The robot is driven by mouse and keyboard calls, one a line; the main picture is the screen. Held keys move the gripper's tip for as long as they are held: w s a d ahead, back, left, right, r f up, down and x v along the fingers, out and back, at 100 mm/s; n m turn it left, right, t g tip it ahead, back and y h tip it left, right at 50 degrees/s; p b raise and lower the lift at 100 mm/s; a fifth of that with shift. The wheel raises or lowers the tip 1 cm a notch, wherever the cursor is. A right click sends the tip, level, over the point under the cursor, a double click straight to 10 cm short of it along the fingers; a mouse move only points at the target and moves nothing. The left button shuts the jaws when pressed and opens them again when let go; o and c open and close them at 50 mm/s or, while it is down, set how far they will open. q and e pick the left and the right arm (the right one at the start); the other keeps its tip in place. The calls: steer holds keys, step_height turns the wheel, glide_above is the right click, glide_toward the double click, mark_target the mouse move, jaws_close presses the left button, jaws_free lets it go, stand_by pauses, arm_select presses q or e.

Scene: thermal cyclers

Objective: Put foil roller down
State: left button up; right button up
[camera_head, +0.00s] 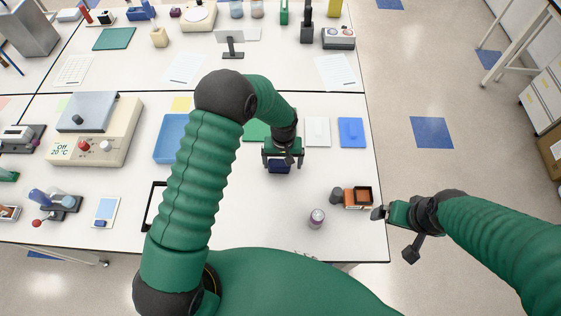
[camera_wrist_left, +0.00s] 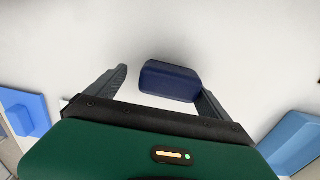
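The foil roller appears to be a small dark blue block with rounded edges, seen in the left wrist view (camera_wrist_left: 170,82) and below my left gripper in the head view (camera_head: 279,168). It seems to rest on the white table. My left gripper (camera_head: 281,160) points down over it, with its fingers spread on either side. In the left wrist view there is a clear gap between the left finger and the block. The right finger is close to the block; I cannot tell if they touch.
A blue tray (camera_head: 160,152) is to the left. A can (camera_head: 317,218) and an orange-brown box (camera_head: 357,196) stand near the front right. Bare table surrounds the dark blue block.

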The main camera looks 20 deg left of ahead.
arm_select(q)
steer(key=r+b, duration=0.1)
steer(key=r, duration=0.2)
steer(key=a+r, duration=0.1)
steer(key=r, duration=0.3)
steer(key=a+r+b, duration=0.1)
steer(key=r, duration=0.3)
steer(key=shift+s+r+b, duration=0.1)
steer(key=shift+r+b, duration=0.05)
steer(key=shift+b, duration=0.2)
steer(key=s+a+r+m+t, duration=0.1)
steer(key=s+a+r+m, duration=0.1)
steer(key=s, duration=0.7)
steer(key=s+a+r+m+t, duration=0.1)
steer(key=s+a+r+t, duration=0.1)
steer(key=s, duration=0.6)
steer(key=b+x, duration=0.5)
steer(key=shift+s+a+f, duration=0.15)
steer(key=shift+s+a, duration=0.05)
arm_select(e)
step_height(320, 180, down, 8)
steer(key=a, duration=0.1)
steer(key=shift+a+r, duration=0.2)
steer(key=shift+a, duration=0.15)
arm_select(q)
steer(key=shift+d, duration=0.3)
arm_select(e)
steer(key=shift+d, duration=0.3)
